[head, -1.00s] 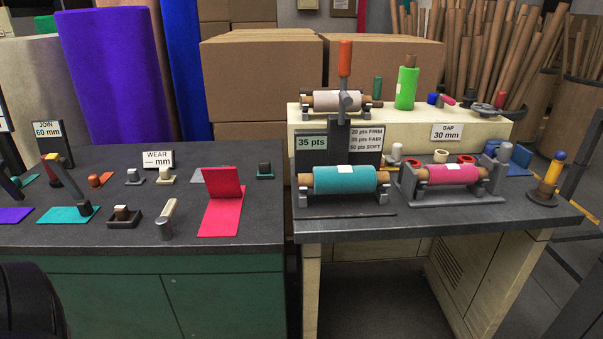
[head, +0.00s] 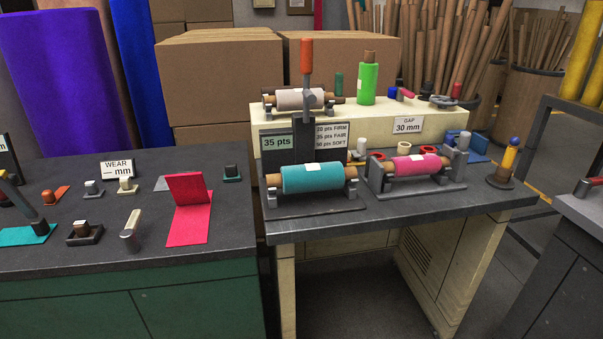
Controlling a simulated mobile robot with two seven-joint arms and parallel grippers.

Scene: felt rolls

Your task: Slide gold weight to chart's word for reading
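In the head view, a grey display (head: 279,143) reads "35 pts" on the right bench. Beside it, a chart (head: 331,138) lists 20 pts FIRM, 35 pts FAIR and 50 pts SOFT. I cannot pick out a gold weight for certain. A pale cream block (head: 127,184) lies on the left bench. A teal roll (head: 313,178) lies in a cradle below the display. Neither of my grippers is in view.
A pink roll (head: 412,168) sits in a cradle right of the teal one. A red folded felt piece (head: 187,228) and small blocks lie on the left bench (head: 105,256). A grey-topped cabinet (head: 583,210) stands at the right, across a floor gap.

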